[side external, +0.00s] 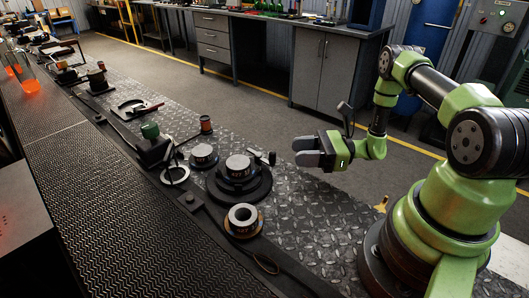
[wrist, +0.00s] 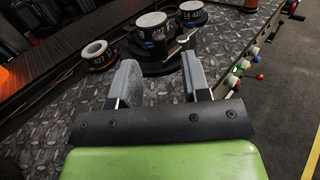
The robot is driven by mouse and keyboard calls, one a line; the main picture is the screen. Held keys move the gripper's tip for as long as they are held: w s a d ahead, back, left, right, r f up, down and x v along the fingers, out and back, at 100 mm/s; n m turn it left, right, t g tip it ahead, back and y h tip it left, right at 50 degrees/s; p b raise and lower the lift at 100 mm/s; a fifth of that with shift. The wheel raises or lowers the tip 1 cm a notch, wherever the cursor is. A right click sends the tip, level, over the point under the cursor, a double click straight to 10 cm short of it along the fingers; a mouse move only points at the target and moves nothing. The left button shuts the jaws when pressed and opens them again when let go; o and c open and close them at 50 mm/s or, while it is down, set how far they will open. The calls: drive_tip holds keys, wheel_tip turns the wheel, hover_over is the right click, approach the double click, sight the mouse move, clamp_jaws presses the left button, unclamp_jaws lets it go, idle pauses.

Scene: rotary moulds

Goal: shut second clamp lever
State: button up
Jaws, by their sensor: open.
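A round mould (side external: 238,172) with a pale top sits on a dark round base in the middle of the side view. A thin lever also shows in the wrist view (wrist: 186,38), between the moulds and my fingers. I cannot tell which lever is the second clamp lever, or whether it is open or shut. My gripper (side external: 305,151) is open and empty, to the right of the mould and apart from it. In the wrist view its two grey fingers (wrist: 160,62) stand apart, pointing towards the moulds.
A smaller ring-topped mould (side external: 243,219) stands in front and a pale-topped one (side external: 203,156) behind. A green-handled part (side external: 150,132) stands left. The patterned metal plate (side external: 320,216) is clear below my gripper. Several coloured knobs (wrist: 245,65) line an edge in the wrist view.

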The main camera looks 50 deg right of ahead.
sight(261, 155)
drive_tip(key=x, duration=0.8)
drive_tip(key=shift+w+a, duration=0.25)
drive_tip(key=shift+a, duration=0.05)
clamp_jaws()
